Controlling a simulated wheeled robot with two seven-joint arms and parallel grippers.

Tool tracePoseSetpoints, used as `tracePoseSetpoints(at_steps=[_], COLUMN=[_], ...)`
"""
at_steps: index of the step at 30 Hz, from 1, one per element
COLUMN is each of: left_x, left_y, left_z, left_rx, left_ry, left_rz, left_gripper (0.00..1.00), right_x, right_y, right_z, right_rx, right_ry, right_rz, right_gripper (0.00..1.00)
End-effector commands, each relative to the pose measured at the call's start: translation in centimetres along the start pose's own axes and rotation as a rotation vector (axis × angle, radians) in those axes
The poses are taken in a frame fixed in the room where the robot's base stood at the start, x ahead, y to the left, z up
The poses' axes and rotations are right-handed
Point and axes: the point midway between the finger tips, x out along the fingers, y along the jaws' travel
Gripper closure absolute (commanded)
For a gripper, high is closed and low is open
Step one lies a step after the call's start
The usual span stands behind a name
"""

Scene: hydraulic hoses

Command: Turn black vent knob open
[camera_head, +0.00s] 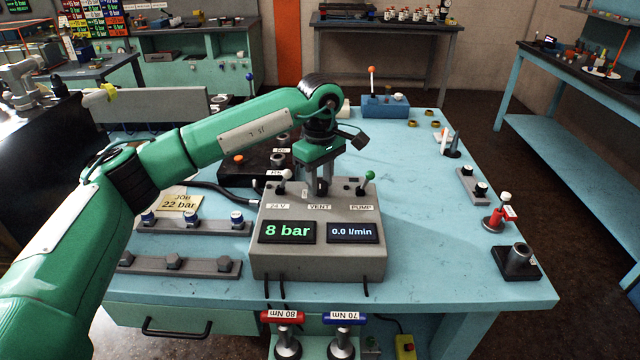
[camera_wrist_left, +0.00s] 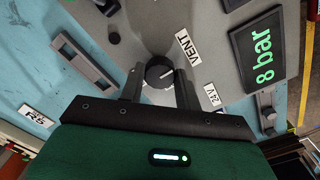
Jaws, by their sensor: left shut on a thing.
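The black vent knob (camera_wrist_left: 159,72) sits on the grey control box (camera_head: 262,262), by the VENT label (camera_wrist_left: 184,47). A pale pointer line shows on its face in the left wrist view. My left gripper (camera_wrist_left: 160,80) points down over the box with one finger on each side of the knob, shut on it. In the head view my left gripper (camera_head: 322,185) covers most of the knob. The box displays read 8 bar (camera_head: 287,231) and 0.0 l/min (camera_head: 352,232). My right gripper is not in view.
A dark hose block (camera_head: 240,172) lies behind left.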

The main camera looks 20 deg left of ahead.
Motion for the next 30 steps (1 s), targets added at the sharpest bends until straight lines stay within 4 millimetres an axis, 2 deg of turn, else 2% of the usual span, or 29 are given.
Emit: tracePoseSetpoints(at_steps=[7, 19, 20, 22, 30], left_x=[-0.16, -0.21, -0.21, -0.20, -0.10], left_y=[0.05, 0.06, 0.06, 0.05, 0.02], left_z=[-0.06, -0.05, -0.05, -0.05, -0.02], left_rx=[0.042, 0.047, 0.047, 0.046, 0.046], left_ry=[0.001, 0.001, 0.001, 0.001, 0.000], left_rz=[0.003, 0.004, 0.004, 0.004, 0.001], left_gripper=[0.89, 0.89, 0.61, 0.47, 0.45], right_x=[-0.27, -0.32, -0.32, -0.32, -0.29], right_y=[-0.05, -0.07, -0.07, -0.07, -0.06], right_z=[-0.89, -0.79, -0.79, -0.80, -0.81], right_rx=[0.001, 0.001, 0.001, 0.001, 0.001], right_ry=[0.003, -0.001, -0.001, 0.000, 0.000], right_rz=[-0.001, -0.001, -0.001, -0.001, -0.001], right_gripper=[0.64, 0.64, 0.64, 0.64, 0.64])
